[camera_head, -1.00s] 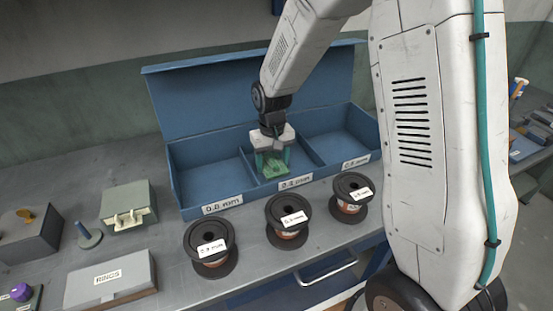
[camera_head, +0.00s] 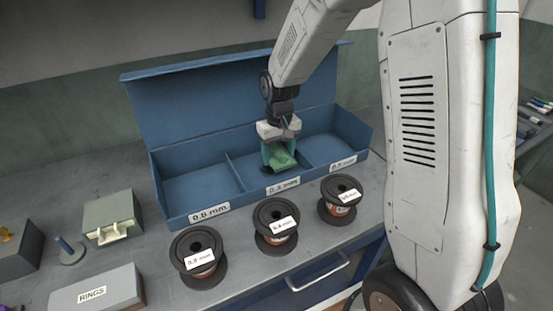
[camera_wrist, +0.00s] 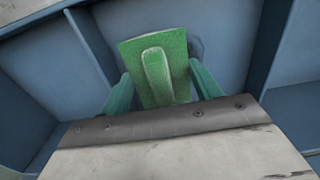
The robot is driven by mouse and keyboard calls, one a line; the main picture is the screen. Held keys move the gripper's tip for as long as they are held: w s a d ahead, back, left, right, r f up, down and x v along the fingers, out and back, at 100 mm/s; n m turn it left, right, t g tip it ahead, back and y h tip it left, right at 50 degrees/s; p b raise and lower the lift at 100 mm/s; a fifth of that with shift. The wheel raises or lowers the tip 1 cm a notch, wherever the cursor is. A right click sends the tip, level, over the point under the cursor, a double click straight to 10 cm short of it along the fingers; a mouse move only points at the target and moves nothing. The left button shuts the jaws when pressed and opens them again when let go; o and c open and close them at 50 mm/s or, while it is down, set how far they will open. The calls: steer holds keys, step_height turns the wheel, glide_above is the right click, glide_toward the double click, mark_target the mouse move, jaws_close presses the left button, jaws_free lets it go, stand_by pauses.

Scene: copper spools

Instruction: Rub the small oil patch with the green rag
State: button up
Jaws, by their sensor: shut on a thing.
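The green rag (camera_head: 285,159) is a folded pad with a raised strip, held between the teal fingers of my gripper (camera_head: 281,154). My gripper is shut on it and points down into the middle compartment of the open blue box (camera_head: 240,201). In the wrist view the rag (camera_wrist: 150,62) lies against or just over the compartment's blue floor; I cannot tell if it touches. A dark smudge, the oil patch (camera_wrist: 197,46), shows just beside the rag's right edge. The rag may hide part of it.
Low dividers and walls enclose the middle compartment; the raised lid (camera_head: 215,95) stands behind. Three copper spools (camera_head: 276,221) with black flanges stand in front of the box. A RINGS case (camera_head: 95,290) and a pale green box (camera_head: 112,215) sit at left.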

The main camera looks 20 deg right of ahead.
mark_target(279, 151)
steer(key=shift+r, duration=2.95)
